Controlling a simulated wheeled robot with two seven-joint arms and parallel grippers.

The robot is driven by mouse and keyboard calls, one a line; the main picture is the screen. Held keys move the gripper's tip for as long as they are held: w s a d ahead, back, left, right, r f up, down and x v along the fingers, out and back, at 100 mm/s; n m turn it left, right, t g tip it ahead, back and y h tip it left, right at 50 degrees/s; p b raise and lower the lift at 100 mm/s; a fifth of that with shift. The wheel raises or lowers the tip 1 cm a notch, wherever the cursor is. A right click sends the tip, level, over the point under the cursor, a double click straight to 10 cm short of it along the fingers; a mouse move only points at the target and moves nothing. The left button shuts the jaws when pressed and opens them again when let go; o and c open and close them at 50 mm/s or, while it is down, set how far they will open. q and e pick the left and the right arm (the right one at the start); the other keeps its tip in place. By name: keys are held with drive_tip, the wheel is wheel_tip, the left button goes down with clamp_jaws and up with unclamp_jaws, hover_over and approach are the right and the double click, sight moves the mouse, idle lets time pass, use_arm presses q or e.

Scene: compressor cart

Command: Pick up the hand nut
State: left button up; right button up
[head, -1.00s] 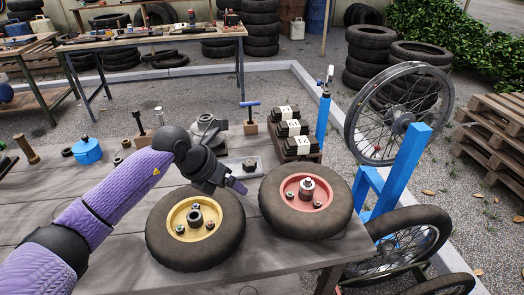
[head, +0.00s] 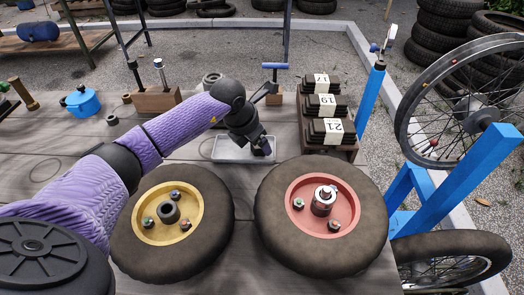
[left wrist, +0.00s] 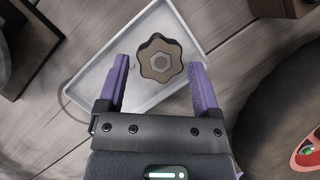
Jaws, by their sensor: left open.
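The hand nut (left wrist: 159,58) is a dark, lobed knob with a tan top and a hexagonal centre. It lies in a shallow white tray (left wrist: 95,88) in the left wrist view. My left gripper (left wrist: 157,75) is open above the tray, with one purple finger on each side of the nut's near end. I cannot tell whether the fingers touch it. In the head view my left gripper (head: 262,150) is over the right part of the tray (head: 226,154) and hides the nut. My right gripper is not in view.
A yellow-hubbed wheel (head: 203,213) and a red-hubbed wheel (head: 350,204) lie on the table in front of the tray. Stacked labelled blocks (head: 327,107) stand at the right. A wooden block with tools (head: 157,99) stands behind left. A blue stand (head: 440,190) is at the right.

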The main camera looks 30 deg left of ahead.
use_arm(q)
drive_tip(key=shift+w+f, duration=0.2)
drive_tip(key=shift+f, duration=0.3)
drive_tip(key=shift+r, duration=0.15)
drive_tip(key=c, duration=0.9)
